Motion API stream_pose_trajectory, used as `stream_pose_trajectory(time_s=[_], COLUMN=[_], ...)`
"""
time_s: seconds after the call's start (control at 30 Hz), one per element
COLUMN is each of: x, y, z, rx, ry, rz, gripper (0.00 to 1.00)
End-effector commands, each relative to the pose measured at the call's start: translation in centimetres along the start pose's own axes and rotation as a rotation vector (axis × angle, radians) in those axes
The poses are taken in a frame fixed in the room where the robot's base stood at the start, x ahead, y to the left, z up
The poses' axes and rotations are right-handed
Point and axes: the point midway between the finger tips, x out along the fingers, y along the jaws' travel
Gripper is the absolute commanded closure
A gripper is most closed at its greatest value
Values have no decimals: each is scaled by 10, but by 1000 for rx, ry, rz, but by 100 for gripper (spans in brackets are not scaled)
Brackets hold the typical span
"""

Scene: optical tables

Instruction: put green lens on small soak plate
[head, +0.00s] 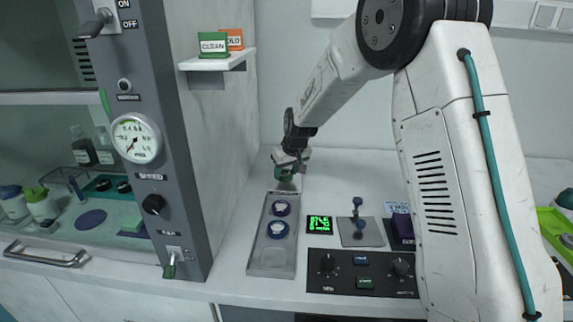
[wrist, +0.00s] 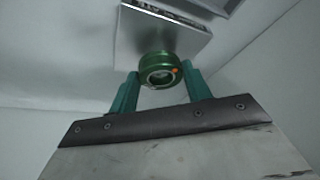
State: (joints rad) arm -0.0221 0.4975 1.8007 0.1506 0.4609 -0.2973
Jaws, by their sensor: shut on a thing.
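The green lens (wrist: 160,70) is a short green ring with an orange dot. My gripper (wrist: 160,92) has its two teal fingers on either side of it, shut on it. In the head view the green lens (head: 284,174) shows below my gripper (head: 288,166), by the far end of a grey tray. A small square grey plate (wrist: 150,38) lies right behind the lens in the wrist view and may be the small soak plate. I cannot tell whether the lens touches it. In the head view that plate is mostly hidden.
A gauge-bearing cabinet column (head: 178,200) stands left.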

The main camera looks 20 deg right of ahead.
Motion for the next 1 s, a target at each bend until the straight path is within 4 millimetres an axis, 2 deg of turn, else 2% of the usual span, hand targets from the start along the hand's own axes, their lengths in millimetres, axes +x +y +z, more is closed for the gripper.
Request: stream_pose_trajectory(time_s=[1.0], x=[12], y=[0], z=[5], rx=[1], ry=[0], rz=[0], gripper=[79])
